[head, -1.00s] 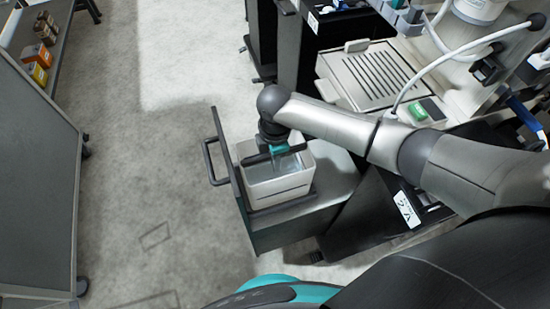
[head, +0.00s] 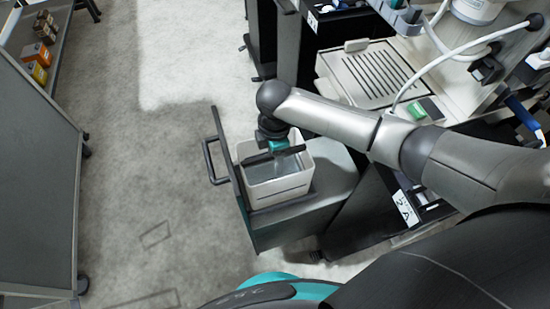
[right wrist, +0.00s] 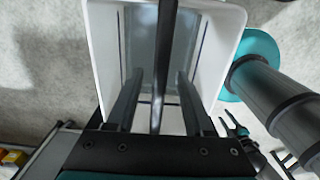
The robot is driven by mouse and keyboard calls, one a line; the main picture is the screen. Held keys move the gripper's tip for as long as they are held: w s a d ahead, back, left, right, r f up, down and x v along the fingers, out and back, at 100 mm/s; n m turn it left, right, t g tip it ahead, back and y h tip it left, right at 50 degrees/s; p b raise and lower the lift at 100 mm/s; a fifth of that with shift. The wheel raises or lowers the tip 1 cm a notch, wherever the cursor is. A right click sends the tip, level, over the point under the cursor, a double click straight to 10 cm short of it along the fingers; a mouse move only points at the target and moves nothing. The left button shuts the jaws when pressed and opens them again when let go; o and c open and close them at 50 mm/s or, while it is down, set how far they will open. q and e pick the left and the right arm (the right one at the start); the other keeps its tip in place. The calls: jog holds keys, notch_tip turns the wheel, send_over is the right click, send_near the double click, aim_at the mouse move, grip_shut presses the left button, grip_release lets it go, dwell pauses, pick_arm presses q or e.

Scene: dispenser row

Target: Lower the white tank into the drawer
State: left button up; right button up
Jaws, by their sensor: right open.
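The white tank (head: 282,192) is an open-topped box sitting upright in the pulled-out dark drawer (head: 290,228), close behind its front panel and handle. A dark bar (right wrist: 168,45) spans the tank's open top. My right gripper (head: 278,150) is over the tank, pointing down. In the right wrist view its two fingers (right wrist: 158,92) are spread, with the bar between them and a gap on each side. The gripper hides part of the tank's inside. What looks like my left gripper (right wrist: 232,125) shows small at the lower right of the right wrist view; its jaws are unclear.
The counter with a slotted drip tray (head: 370,75) and a white hose stands to the right of the drawer. A grey cart (head: 38,180) and a shelf with small boxes (head: 38,55) are on the left. The floor between cart and drawer is clear.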

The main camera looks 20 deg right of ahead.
notch_tip(320, 180, up, 14)
jog(key=p, duration=0.4)
jog(key=shift+f, duration=0.15)
